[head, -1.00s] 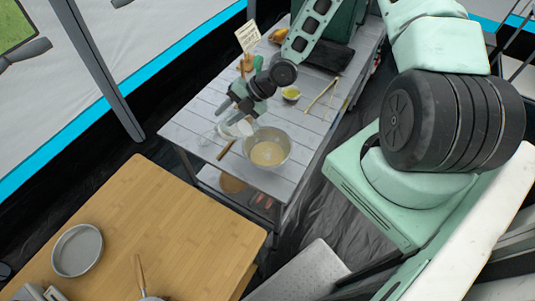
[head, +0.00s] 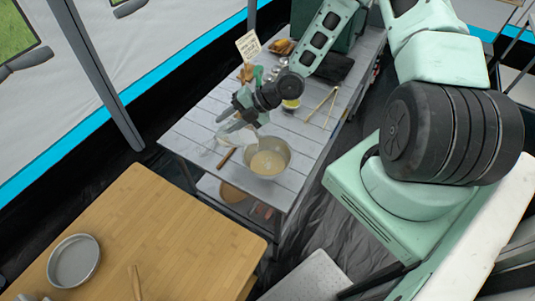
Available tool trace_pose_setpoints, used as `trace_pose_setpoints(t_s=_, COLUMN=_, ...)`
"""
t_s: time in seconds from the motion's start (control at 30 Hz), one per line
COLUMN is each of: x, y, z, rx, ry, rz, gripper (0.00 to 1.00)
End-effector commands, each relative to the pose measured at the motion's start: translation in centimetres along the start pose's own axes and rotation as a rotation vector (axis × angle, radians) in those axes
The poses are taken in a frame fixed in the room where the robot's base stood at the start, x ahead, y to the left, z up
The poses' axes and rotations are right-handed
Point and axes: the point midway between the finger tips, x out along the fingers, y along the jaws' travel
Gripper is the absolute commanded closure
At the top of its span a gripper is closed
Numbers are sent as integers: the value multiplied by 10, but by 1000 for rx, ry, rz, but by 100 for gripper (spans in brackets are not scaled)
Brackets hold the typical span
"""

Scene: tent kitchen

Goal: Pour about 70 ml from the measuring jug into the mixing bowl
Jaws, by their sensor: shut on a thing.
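The mixing bowl (head: 284,150) is a metal bowl standing on the grey slatted table near its front edge, with pale cream-coloured contents inside. My gripper (head: 235,122) is above the table, just left of and behind the bowl. It is shut on the measuring jug (head: 232,137), a pale, clear-looking vessel beside the bowl's left rim. The fingers partly cover the jug. Its tilt, its liquid level and whether any liquid is flowing are too small to tell.
A wooden-handled tool (head: 226,158) lies left of the bowl. A small bowl with yellow contents (head: 291,104) and thin wooden sticks (head: 322,106) are behind it. A recipe card (head: 248,45) stands at the back. A wooden table (head: 150,230) with a round pan (head: 73,284) is in front.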

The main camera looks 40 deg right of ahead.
Motion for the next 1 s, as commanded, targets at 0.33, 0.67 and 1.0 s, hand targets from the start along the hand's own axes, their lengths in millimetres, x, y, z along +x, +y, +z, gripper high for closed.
trace_pose_setpoints(t_s=0.33, x=-1, y=1, z=0, rx=-5, ry=-1, rz=13, gripper=100)
trace_pose_setpoints(t_s=0.67, x=-4, y=1, z=-1, rx=-15, ry=-4, rz=40, gripper=100)
trace_pose_setpoints(t_s=1.0, x=-8, y=2, z=-3, rx=-30, ry=-8, rz=77, gripper=100)
